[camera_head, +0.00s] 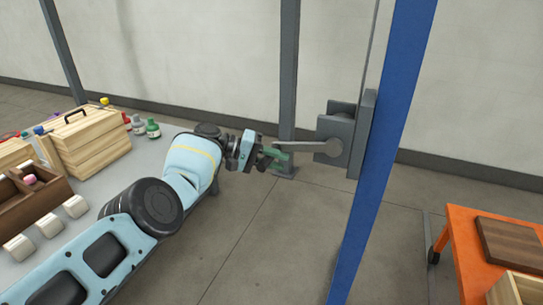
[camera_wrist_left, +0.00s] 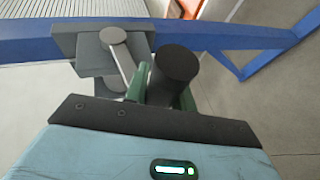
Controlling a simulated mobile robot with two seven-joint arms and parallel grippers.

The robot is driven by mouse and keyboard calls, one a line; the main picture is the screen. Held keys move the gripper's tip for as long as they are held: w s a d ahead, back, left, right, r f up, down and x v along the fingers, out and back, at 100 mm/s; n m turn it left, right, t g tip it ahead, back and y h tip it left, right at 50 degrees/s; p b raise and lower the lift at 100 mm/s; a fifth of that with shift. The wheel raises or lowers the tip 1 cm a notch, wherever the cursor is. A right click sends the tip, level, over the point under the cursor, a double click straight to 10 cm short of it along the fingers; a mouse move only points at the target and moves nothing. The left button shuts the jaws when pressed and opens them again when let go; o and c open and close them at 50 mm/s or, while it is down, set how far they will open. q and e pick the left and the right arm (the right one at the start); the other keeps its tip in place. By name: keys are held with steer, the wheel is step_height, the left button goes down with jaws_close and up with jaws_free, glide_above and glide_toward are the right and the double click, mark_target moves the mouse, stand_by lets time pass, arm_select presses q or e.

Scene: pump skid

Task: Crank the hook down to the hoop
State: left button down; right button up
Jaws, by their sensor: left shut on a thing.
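The grey winch box (camera_head: 338,128) is fixed to the blue post (camera_head: 378,165). Its crank arm (camera_head: 300,147) points left, roughly level, from the round hub (camera_head: 333,148). My left gripper (camera_head: 276,157), with green fingers, is shut on the crank handle at the arm's outer end. In the left wrist view the dark round handle (camera_wrist_left: 176,66) stands between the green fingers (camera_wrist_left: 163,92), and the crank arm runs to the hub (camera_wrist_left: 113,35). In the head view the handle is mostly hidden by the gripper. The hook, the hoop and my right gripper are not in view.
A thin cable (camera_head: 370,45) runs up from the winch. A grey post (camera_head: 289,80) stands behind my gripper. A grey table (camera_head: 95,190) with wooden boxes (camera_head: 90,140) and bottles is at left. An orange cart (camera_head: 465,262) is at lower right. The floor below the crank is clear.

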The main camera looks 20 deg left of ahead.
arm_select(q)
steer(key=shift+n+h, duration=0.3)
steer(key=shift+h, duration=0.5)
steer(key=shift+s+d+f+b, duration=0.1)
steer(key=shift+d+f+b, duration=0.25)
steer(key=shift+f, duration=0.3)
steer(key=shift+w+d+f+b, duration=0.1)
steer(key=shift+d+f+b, duration=0.25)
steer(key=shift+f, duration=0.35)
steer(key=shift+s+d+f+b, duration=0.1)
steer(key=shift+d+f+b, duration=0.1)
steer(key=shift+f+b, duration=0.35)
steer(key=shift+f, duration=0.15)
steer(key=shift+d, duration=0.1)
steer(key=c, duration=1.2)
jaws_free()
steer(key=shift+o, duration=0.2)
steer(key=shift+t, duration=0.3)
